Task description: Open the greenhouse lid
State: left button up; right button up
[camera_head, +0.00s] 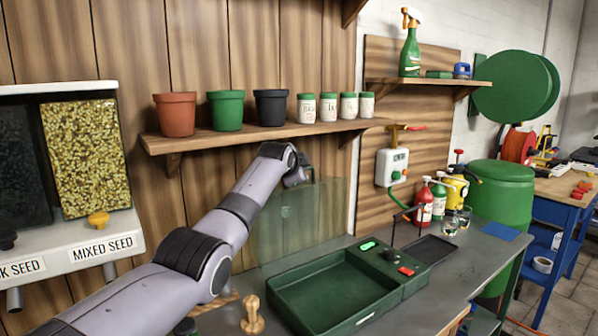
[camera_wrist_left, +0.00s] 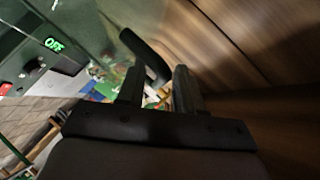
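The greenhouse is a dark green tray (camera_head: 285,291) on the grey bench. Its clear greenish lid (camera_head: 290,222) stands upright behind the tray, leaving the tray's top uncovered. My left gripper (camera_head: 300,174) is at the lid's upper edge, small and partly hidden by my arm. In the left wrist view its two fingers (camera_wrist_left: 158,82) are apart. A dark bar, seemingly the lid handle (camera_wrist_left: 146,54), lies at the fingertips; I see no clear grip on it. The clear lid panel (camera_wrist_left: 110,22) also shows there. My right gripper is not in view.
A shelf (camera_head: 270,134) with pots and jars runs above the lid, close to my arm. A wooden tool (camera_head: 252,314) stands left of the tray. A black tray (camera_head: 430,249) and several bottles sit to the right. Seed dispensers (camera_head: 80,157) stand at left.

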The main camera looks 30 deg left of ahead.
pick_arm(q)
jog(key=shift+s, duration=0.15)
jog(key=shift+s+d+r+b, duration=0.15)
jog(key=shift+s+b, duration=0.2)
jog(key=shift+b, duration=0.15)
jog(key=shift+b+v, duration=0.5)
jog(key=shift+v, duration=0.45)
jog(key=s+d+b, duration=0.3)
jog(key=s, duration=0.8)
jog(key=shift+s+d, duration=0.25)
